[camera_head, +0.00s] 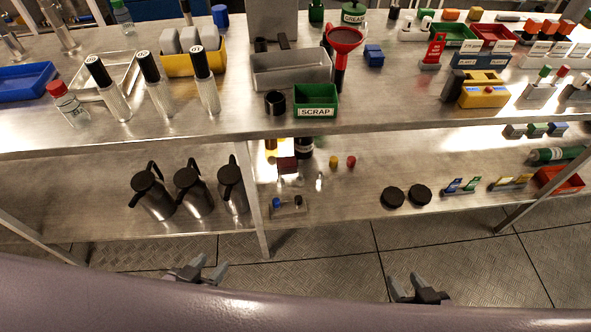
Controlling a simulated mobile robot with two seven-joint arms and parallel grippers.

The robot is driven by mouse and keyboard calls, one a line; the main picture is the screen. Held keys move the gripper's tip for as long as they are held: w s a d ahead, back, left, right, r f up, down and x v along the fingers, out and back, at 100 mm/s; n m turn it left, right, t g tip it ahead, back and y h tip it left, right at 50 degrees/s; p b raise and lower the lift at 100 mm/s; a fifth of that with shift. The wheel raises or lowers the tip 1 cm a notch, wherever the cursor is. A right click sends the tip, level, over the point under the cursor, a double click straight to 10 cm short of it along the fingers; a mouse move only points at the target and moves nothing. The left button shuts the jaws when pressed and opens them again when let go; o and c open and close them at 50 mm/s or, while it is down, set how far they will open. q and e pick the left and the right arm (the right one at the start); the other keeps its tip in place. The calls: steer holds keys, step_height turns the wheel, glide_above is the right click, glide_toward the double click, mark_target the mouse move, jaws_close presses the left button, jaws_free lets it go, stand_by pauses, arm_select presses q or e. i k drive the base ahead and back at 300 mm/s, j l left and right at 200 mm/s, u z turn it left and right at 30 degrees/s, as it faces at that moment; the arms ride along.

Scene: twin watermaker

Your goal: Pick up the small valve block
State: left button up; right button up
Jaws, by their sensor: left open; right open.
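I cannot tell for certain which item is the small valve block. One candidate is a small pale block with a blue knob and a dark knob (287,207), on the lower shelf right of the front leg. Others are metal blocks with green and red knobs (539,92) at the right of the upper bench. My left gripper (210,266) is open and empty, low in front of the bench, below the pitchers. My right gripper (407,282) is open and empty, also low in front, right of the middle. Both are apart from every bench item.
The steel bench (400,104) has a front edge above the lower shelf (335,200). Dark pitchers (154,197) stand on that shelf at left, and black discs (393,197) lie at right. A green SCRAP bin (317,99) sits at the upper edge. A bench leg (251,200) divides the front.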

mark_target(287, 209)
steer(key=i+l+u, duration=0.15)
steer(key=l, duration=0.4)
steer(key=i+l+u, duration=0.1)
steer(key=l, duration=0.4)
steer(key=i+l+u, duration=0.15)
steer(key=l, duration=0.4)
steer(key=l+u, duration=0.1)
steer(key=l, duration=0.45)
